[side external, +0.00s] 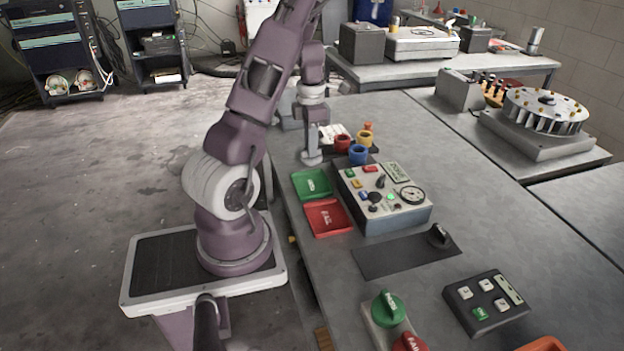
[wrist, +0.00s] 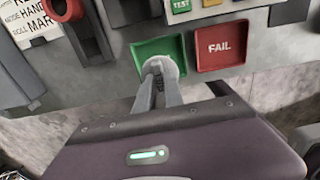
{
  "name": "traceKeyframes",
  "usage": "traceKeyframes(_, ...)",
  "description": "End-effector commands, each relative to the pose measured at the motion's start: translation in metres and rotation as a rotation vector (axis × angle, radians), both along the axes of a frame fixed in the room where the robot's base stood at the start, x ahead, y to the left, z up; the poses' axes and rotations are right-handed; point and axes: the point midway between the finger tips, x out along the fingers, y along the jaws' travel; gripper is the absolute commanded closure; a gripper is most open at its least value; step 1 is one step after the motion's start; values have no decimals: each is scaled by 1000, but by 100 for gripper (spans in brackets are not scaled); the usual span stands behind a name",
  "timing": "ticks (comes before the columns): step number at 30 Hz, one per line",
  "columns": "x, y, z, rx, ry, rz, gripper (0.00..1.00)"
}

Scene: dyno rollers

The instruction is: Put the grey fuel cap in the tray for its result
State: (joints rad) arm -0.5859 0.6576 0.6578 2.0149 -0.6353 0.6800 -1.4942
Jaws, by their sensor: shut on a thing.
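My gripper (side external: 312,138) is shut on a pale grey round cap (side external: 312,158), held by the fingers pointing down. In the wrist view the cap (wrist: 161,67) sits between my fingertips (wrist: 158,82) and overlaps the near left part of the green tray (wrist: 175,47). In the side view the cap is above and behind the green tray (side external: 300,181); its exact height cannot be told. The red FAIL tray (side external: 328,217) is beside the green one, nearer the side camera, and looks empty; it also shows in the wrist view (wrist: 235,62).
The test box (side external: 395,217) with buttons, a gauge and a lit green lamp (side external: 390,196) stands right of the trays. Red, blue and orange rings (side external: 358,154) are behind it. A dark mat (side external: 385,260) with a black knob (side external: 438,236) lies in front.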

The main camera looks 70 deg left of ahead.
Motion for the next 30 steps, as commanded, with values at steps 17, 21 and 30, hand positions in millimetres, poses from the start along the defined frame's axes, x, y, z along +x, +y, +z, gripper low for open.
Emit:
traceKeyframes(17,1,0,-76,-1,0,-6,100)
traceKeyframes(21,1,0,-78,-1,1,-7,100)
traceKeyframes(30,1,0,-79,-1,0,-8,65)
